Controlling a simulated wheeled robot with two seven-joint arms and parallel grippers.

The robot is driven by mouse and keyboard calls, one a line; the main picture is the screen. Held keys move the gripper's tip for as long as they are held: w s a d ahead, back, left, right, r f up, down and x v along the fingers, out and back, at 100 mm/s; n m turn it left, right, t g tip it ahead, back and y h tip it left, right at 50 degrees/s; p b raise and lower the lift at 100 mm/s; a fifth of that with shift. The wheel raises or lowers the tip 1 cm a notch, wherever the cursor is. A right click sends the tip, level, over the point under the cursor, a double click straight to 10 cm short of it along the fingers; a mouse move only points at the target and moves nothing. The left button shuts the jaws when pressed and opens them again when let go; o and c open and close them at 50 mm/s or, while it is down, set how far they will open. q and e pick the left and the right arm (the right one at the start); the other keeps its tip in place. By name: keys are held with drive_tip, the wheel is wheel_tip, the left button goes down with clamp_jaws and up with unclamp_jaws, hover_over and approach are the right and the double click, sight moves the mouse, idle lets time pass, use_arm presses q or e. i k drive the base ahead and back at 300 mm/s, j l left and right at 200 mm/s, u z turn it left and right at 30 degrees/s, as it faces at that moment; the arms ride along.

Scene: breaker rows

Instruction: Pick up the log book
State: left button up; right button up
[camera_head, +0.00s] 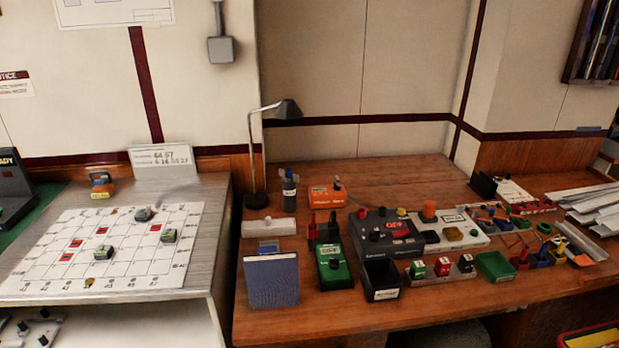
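A blue book (271,281), which looks like the log book, is at the front left corner of the wooden desk (330,318). Its flat blue cover faces me, with a pale edge along the top. It appears upright or leaning; I cannot tell which. Nothing covers it in this view, and no writing on it is readable. Neither of my grippers is in view.
Right of the book are a green box (333,267) and a black open bin (380,280). Left, across a gap, is a white grid board (60,268) with several small blocks.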

sight(272, 280)
drive_tip(key=k, duration=0.6)
drive_tip(key=z, duration=1.4)
drive_tip(key=k+j, duration=0.1)
drive_tip(key=j, duration=0.85)
drive_tip(key=k+j, duration=0.15)
drive_tip(key=j, duration=0.35)
drive_tip(key=k+j, duration=0.1)
drive_tip(key=j, duration=0.4)
drive_tip(key=k+j+z, duration=0.1)
drive_tip(key=j, duration=0.35)
drive_tip(key=k+j, duration=0.1)
drive_tip(key=j, duration=0.4)
